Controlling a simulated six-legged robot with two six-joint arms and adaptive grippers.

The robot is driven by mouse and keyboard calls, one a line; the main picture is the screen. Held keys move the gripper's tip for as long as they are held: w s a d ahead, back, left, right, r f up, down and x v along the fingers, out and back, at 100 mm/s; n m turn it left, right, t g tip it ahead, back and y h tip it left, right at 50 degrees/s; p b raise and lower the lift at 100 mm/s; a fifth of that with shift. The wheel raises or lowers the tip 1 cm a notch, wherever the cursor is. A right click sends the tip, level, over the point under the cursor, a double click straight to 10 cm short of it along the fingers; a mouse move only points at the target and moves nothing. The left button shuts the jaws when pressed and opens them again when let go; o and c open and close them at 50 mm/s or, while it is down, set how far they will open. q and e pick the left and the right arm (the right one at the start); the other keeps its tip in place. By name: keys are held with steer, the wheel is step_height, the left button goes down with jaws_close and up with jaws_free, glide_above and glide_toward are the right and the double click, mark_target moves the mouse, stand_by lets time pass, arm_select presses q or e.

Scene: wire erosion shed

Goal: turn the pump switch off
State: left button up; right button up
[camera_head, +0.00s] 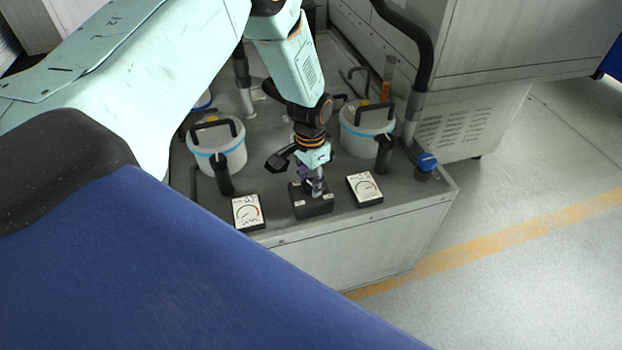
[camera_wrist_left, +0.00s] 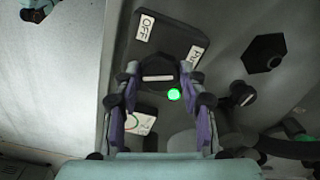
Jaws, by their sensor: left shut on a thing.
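The pump switch is a dark box (camera_head: 312,207) near the front edge of the grey tank top. In the left wrist view the box (camera_wrist_left: 170,38) bears a white label reading OFF (camera_wrist_left: 145,28) and another label, partly readable. My left gripper (camera_head: 316,186) reaches down onto the box from above. In the left wrist view its two fingers (camera_wrist_left: 158,86) are shut on the dark switch knob (camera_wrist_left: 158,69), which has a white mark lying across the picture. A green lamp (camera_wrist_left: 174,94) is lit beside the knob. My right gripper is not in view.
Dial gauges stand left (camera_head: 247,213) and right (camera_head: 365,188) of the switch box. Behind are two white canisters, left (camera_head: 230,157) and right (camera_head: 355,143), with black handles. A blue-capped pipe (camera_head: 427,162) is at the right corner. Floor beyond the tank is clear.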

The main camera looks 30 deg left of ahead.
arm_select(q)
steer(key=shift+w+r, duration=0.1)
steer(key=shift+w, duration=0.1)
steer(key=shift+c, duration=0.8)
steer(key=m+b, duration=0.1)
steer(key=m, duration=0.4)
steer(key=shift+w+m, duration=0.1)
steer(key=shift+m, duration=0.2)
steer(key=m+b, duration=0.1)
steer(key=m, duration=0.5)
steer(key=shift+d, duration=0.15)
steer(key=shift+m, duration=0.3)
steer(key=o, duration=1.1)
steer(key=shift+o, duration=0.2)
